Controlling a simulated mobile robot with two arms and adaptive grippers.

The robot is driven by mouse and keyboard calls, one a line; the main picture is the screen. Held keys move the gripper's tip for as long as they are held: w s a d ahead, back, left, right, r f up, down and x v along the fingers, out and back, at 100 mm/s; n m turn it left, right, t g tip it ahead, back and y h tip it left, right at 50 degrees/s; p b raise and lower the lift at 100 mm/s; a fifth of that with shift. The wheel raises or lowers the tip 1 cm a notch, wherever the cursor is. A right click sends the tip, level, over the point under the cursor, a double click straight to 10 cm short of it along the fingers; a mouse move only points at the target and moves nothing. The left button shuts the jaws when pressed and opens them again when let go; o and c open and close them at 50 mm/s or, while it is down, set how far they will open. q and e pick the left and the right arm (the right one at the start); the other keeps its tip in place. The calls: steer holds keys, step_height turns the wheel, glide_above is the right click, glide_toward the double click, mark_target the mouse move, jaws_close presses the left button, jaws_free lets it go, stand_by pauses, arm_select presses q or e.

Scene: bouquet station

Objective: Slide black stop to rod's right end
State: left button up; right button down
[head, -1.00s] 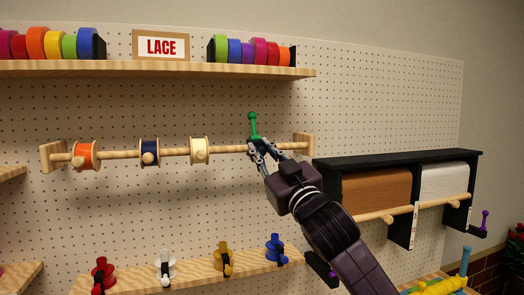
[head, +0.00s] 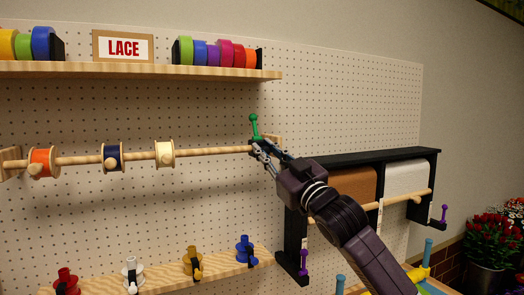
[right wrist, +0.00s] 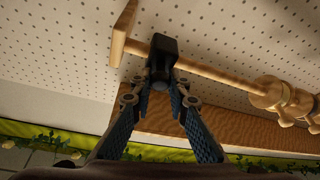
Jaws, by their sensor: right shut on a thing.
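The black stop, with a green handle (head: 254,125) standing up from it, sits on the wooden rod (head: 210,153) near its right end. In the right wrist view the black stop (right wrist: 163,48) is around the rod, a short gap from the wooden end bracket (right wrist: 123,32). My right gripper (head: 258,150) is shut on the black stop; its fingers also show in the right wrist view (right wrist: 160,88). In the head view the gripper partly hides the stop and the right bracket (head: 276,142). My left gripper is out of view.
Orange (head: 42,162), navy (head: 112,157) and cream (head: 165,153) spools hang on the rod left of the stop. A shelf (head: 140,70) with ribbon rolls is above. A lower shelf (head: 215,269) holds several spools. A black paper-roll holder (head: 370,158) stands at the right.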

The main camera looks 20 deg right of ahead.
steer(key=c, duration=2.2)
jaws_free()
steer(key=shift+r, duration=0.1)
steer(key=o, duration=0.4)
steer(key=shift+w, duration=0.1)
steer(key=v, duration=1.2)
